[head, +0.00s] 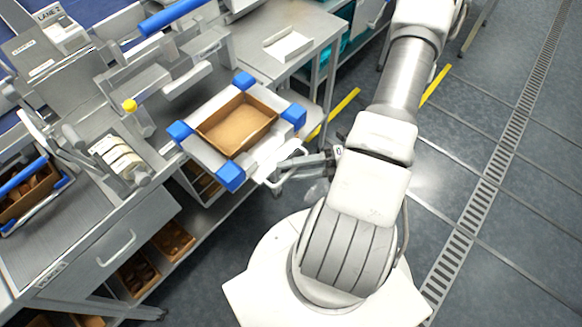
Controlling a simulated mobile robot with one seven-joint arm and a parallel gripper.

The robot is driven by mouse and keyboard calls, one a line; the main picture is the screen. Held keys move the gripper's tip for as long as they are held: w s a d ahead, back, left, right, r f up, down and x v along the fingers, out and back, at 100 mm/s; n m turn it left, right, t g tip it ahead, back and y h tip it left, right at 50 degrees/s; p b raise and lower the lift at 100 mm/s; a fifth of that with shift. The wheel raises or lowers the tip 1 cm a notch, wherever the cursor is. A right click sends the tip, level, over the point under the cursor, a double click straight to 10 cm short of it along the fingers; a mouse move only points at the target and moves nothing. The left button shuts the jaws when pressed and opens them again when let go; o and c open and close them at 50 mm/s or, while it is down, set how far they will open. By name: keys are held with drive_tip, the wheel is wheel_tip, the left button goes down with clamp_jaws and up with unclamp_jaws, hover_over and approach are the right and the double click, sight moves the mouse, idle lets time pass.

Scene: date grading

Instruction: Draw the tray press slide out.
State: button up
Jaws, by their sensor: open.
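The tray press slide (205,158) looks like a pale plate with blue corner blocks, at the bench's front edge. An open brown carton tray (238,124) sits between the blocks. A pale bar that looks like its handle (263,176) is on the plate's lower right side, facing my arm. My gripper (284,175) is open and points left at that bar from the right. Its fingertips are small and overlap the bar in the picture, so I cannot tell whether they touch or straddle it.
A grey side table (305,22) with a shallow white tray (288,44) stands behind. Left are a yellow-knobbed press mechanism (130,106) and a drawer with a handle (117,248). Cartons of dates (174,240) fill the lower shelf. Open floor (500,120) lies right of my arm.

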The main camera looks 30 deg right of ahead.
drive_tip(key=v, duration=1.7)
drive_tip(key=shift+s, duration=0.15)
drive_tip(key=shift+d+r, duration=0.1)
drive_tip(key=shift+d, duration=0.05)
